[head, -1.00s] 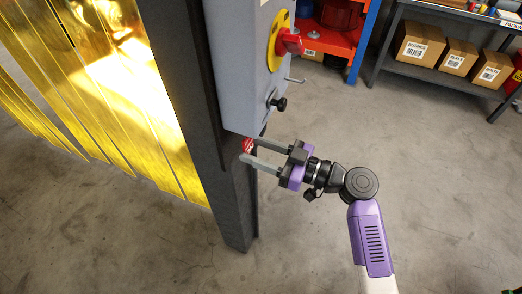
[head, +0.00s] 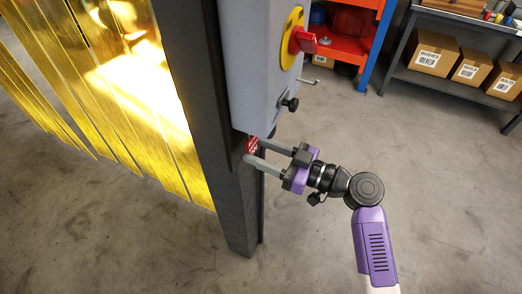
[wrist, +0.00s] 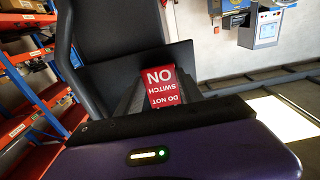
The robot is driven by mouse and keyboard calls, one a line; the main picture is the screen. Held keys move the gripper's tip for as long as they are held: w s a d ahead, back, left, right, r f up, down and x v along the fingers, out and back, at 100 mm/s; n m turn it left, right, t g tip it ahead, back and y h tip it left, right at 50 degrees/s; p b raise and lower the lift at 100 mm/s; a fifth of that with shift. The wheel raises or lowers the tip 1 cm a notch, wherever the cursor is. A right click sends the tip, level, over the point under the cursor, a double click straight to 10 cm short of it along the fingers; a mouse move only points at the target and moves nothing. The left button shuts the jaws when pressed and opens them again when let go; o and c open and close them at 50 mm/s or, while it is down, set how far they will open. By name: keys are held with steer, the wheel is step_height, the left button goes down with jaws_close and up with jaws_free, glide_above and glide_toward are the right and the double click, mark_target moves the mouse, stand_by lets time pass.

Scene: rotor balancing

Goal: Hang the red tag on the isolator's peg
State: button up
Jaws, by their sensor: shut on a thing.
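The isolator is a grey box (head: 262,75) on a dark post, with a yellow plate (head: 290,38) and a red handle (head: 303,41). A thin metal peg (head: 311,81) sticks out of its face, above a black knob (head: 290,104). My gripper (head: 254,153) is shut on the red tag (head: 252,146), beside the post and below the box, lower and left of the peg. The fingers partly hide the tag in the head view. In the wrist view the tag (wrist: 165,88) shows upside-down white lettering, including "DO NOT SWITCH". The peg is apart from the tag.
The dark post (head: 238,205) stands close to my fingertips. Yellow strip curtains (head: 100,90) hang left of it. An orange and blue rack (head: 350,45) and a shelf with cardboard boxes (head: 434,54) stand behind. The floor right of the post is open.

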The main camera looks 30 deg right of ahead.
steer(key=o, duration=1.3)
steer(key=shift+o, duration=0.2)
steer(key=b+v, duration=0.2)
steer(key=v, duration=0.6)
steer(key=shift+w, duration=0.1)
